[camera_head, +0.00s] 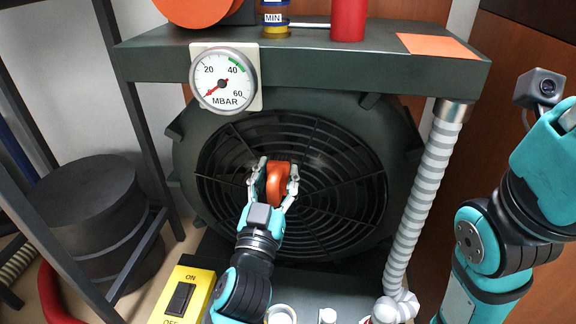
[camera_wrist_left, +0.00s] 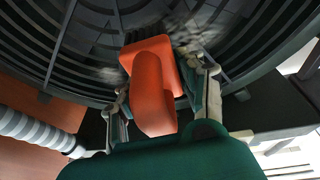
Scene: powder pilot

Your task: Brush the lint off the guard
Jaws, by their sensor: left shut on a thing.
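The guard (camera_head: 340,180) is a round dark grille of rings and spokes on the front of a large dark housing. It also fills the top of the left wrist view (camera_wrist_left: 85,50). Patches of grey lint (camera_wrist_left: 185,35) show on its bars near the brush in the left wrist view. My left gripper (camera_head: 274,180) is shut on an orange brush (camera_head: 279,184), which also shows in the left wrist view (camera_wrist_left: 152,90). My right gripper is not in view.
A shelf (camera_head: 330,55) with a pressure gauge (camera_head: 223,80) overhangs the guard. A ribbed hose (camera_head: 422,180) runs down at the right. A yellow switch box (camera_head: 183,296) and small items stand below. Dark round drums (camera_head: 90,200) are at the left.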

